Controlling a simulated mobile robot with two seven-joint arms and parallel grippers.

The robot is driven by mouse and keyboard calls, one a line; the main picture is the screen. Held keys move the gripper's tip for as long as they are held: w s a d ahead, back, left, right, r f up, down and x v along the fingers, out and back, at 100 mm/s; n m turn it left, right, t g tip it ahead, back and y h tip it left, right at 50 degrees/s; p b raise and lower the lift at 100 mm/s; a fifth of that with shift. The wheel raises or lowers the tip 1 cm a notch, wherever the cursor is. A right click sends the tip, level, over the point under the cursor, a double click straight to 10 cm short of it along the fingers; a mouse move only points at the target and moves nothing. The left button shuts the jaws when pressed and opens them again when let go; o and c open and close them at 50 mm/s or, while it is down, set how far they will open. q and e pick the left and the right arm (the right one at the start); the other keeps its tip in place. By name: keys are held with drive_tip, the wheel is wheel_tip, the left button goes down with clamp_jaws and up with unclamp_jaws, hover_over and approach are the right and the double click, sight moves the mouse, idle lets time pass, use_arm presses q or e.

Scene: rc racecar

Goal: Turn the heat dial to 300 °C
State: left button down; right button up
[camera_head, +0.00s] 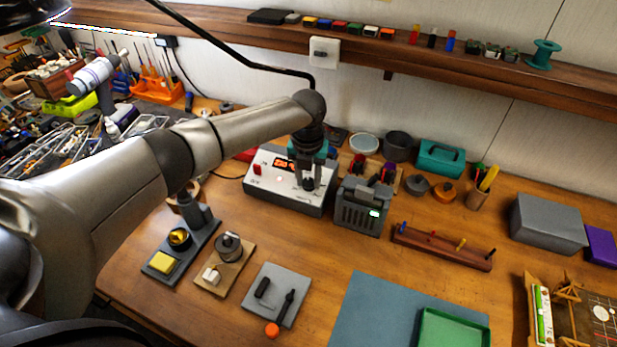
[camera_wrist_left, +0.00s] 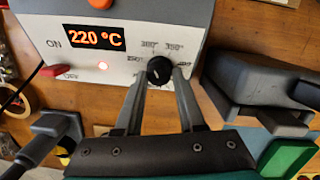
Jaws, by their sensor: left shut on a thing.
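The heat dial (camera_wrist_left: 160,71) is a black round knob on the white front of a soldering station. In the left wrist view, markings ring the dial and the orange display (camera_wrist_left: 95,38) reads 220 °C. My left gripper (camera_wrist_left: 161,80) is shut on the dial, one finger on each side. In the head view the station (camera_head: 270,195) stands at the back middle of the bench, and my left gripper (camera_head: 308,183) reaches down to its right part, hiding the dial there. My right gripper is not in view.
A grey box with a green display (camera_head: 361,207) stands close to the station's right. A red switch (camera_wrist_left: 54,71) and a lit lamp (camera_wrist_left: 102,66) are on the station. Small fixtures (camera_head: 225,262) lie in front; a wooden peg rack (camera_head: 440,247) is to the right.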

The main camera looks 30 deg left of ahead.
use_arm(q)
drive_tip(key=c, duration=0.5)
unclamp_jaws()
wheel_tip(320, 180, up, 15)
drive_tip(key=s, duration=0.1)
drive_tip(key=shift+s+d+p, duration=0.3)
drive_tip(key=shift+s+p, duration=0.1)
drive_tip(key=shift+p, duration=0.05)
